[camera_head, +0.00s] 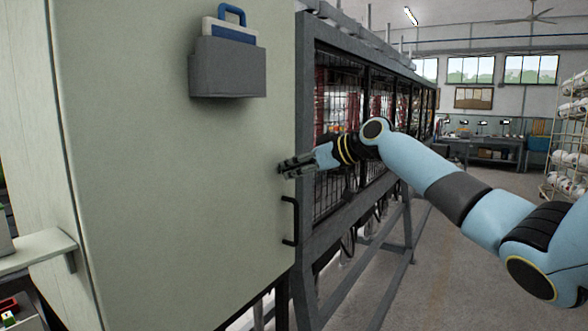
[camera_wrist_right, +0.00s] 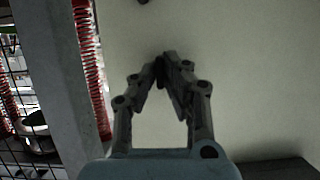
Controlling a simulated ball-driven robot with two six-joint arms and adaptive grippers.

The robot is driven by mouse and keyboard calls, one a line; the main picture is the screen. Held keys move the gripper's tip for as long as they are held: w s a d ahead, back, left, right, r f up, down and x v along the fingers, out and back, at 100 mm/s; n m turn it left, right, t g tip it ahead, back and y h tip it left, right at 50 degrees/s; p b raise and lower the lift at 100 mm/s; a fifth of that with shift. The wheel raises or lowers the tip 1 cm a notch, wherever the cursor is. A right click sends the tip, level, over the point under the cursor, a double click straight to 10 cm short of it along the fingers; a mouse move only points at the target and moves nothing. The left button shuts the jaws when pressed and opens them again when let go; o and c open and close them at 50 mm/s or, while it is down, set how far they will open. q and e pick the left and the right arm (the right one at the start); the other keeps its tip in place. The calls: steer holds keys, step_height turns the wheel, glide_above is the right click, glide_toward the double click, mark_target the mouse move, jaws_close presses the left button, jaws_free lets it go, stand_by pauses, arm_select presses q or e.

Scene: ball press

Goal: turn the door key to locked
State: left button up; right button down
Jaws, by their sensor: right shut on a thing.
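The door (camera_head: 180,200) is a pale grey-green panel filling the left of the head view. My right gripper (camera_head: 285,168) is at its right edge, above the black door handle (camera_head: 290,220). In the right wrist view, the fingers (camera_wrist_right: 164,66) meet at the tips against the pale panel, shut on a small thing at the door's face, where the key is. The key is hidden between the fingertips, so its turn angle cannot be told. My left gripper is not in view.
A grey holder (camera_head: 228,70) with a blue-handled item is fixed high on the door. A grey frame with wire mesh (camera_head: 335,100) runs back to the right of the door. A small shelf (camera_head: 35,250) is at far left. Open floor (camera_head: 450,270) lies right.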

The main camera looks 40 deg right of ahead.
steer(key=shift+f, duration=0.1)
steer(key=c, duration=1.4)
jaws_free()
steer(key=shift+c, duration=0.2)
steer(key=v, duration=1.2)
steer(key=shift+w, duration=0.1)
